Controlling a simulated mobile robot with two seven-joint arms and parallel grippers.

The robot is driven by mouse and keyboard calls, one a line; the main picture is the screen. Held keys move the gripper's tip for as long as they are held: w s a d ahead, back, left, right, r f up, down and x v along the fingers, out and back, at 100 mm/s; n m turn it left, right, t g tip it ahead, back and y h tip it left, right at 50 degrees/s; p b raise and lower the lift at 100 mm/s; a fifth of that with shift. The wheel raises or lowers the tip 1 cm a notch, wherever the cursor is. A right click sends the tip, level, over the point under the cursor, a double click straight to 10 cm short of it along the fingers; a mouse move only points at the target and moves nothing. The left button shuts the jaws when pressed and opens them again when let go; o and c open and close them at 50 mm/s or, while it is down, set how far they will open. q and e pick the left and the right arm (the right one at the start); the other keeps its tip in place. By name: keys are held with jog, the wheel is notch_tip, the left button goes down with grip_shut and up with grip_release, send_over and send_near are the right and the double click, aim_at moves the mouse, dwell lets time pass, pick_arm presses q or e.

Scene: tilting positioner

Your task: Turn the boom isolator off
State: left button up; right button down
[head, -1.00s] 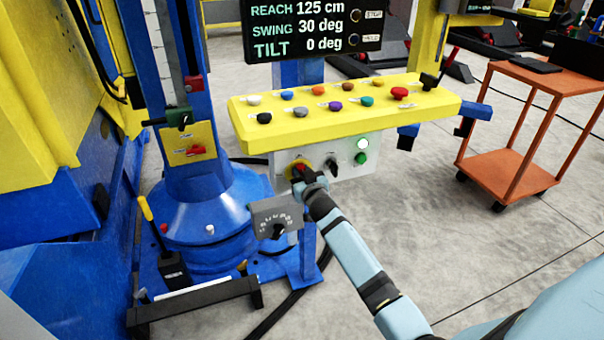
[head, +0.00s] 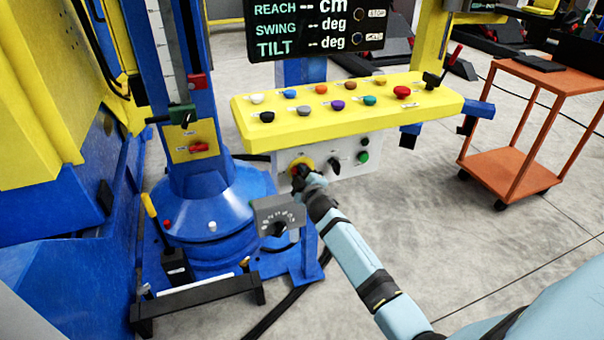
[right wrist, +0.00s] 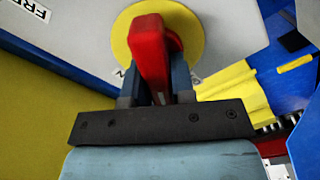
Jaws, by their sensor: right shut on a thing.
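The boom isolator is a red rotary handle on a round yellow plate (head: 306,162), on the grey panel (head: 346,158) under the yellow button console. My right gripper (head: 303,174) reaches up to it and covers most of the handle in the head view. In the right wrist view my right gripper (right wrist: 158,90) is shut on the red handle (right wrist: 152,50), with the yellow plate (right wrist: 190,25) behind it. The display (head: 310,30) above shows dashes for reach, swing and tilt. The white lamp on the panel is dark. My left gripper is not in view.
The yellow console (head: 350,105) with several coloured buttons overhangs the panel. A small grey dial box (head: 277,215) stands close to my right forearm on its left. An orange cart (head: 530,130) stands at the right. Grey floor is clear between.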

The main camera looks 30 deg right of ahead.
jog(key=n, duration=0.3)
jog(key=shift+f+n, duration=0.25)
jog(key=shift+n, duration=0.05)
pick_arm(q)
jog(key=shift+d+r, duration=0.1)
pick_arm(e)
jog(key=shift+a+f+n, duration=0.1)
jog(key=shift+f+n, duration=0.05)
jog(key=shift+n, duration=1.35)
jog(key=c, duration=1)
grip_release()
jog(key=shift+o, duration=0.2)
pick_arm(q)
jog(key=shift+p, duration=0.4)
pick_arm(e)
jog(key=v, duration=1.3)
jog(key=shift+s, duration=0.4)
